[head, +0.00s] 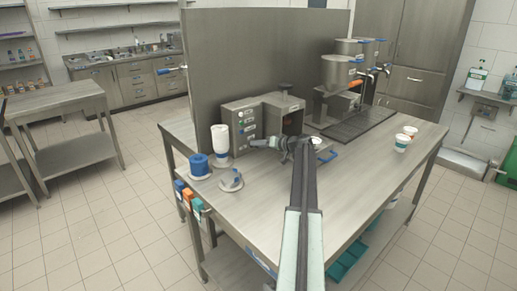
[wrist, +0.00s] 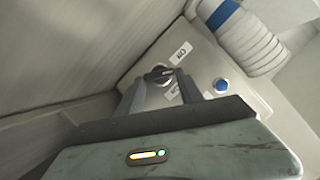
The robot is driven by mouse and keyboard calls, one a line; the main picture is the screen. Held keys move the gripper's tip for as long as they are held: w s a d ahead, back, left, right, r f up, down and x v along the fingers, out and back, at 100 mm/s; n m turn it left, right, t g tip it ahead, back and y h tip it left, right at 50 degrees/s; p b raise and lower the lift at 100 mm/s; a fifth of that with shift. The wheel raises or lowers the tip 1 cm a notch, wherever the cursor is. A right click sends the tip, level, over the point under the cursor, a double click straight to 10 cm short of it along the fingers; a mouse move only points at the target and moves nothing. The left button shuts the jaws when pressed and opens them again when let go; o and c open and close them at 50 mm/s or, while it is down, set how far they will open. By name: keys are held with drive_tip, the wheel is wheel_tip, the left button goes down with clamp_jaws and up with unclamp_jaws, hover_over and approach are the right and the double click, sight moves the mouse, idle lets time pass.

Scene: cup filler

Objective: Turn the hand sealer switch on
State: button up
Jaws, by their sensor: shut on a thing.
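In the wrist view, a small black rotary knob (wrist: 158,74), which appears to be the switch, sits on a pale metal panel (wrist: 208,65). The panel has white labels above and below the knob, too small and tilted to read surely. My gripper (wrist: 161,79) has its two grey fingers on either side of the knob and is shut on it. In the head view my gripper (head: 254,143) is at the front of the grey metal machine (head: 245,113) on the steel table. The knob cannot be made out there, and part of the machine's front is behind my arm.
A tall steel partition (head: 225,60) rises behind the machine.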

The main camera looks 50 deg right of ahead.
drive_tip(key=shift+w+d+m+y+b, duration=0.15)
drive_tip(key=shift+m+y+b, duration=0.3)
drive_tip(key=shift+m, duration=0.35)
drive_tip(key=shift+t, duration=0.3)
drive_tip(key=o, duration=1.4)
drive_tip(key=shift+f, duration=0.1)
wheel_tip(320, 180, up, 4)
drive_tip(key=p, duration=0.3)
drive_tip(key=shift+p, duration=0.35)
drive_tip(key=s+a, duration=0.3)
drive_tip(key=s, duration=0.1)
drive_tip(key=s+a, duration=0.4)
drive_tip(key=s+a+r+p, duration=0.1)
drive_tip(key=s+a, duration=0.2)
drive_tip(key=s, duration=0.1)
drive_tip(key=shift+s+a, duration=0.1)
drive_tip(key=shift+a, duration=0.2)
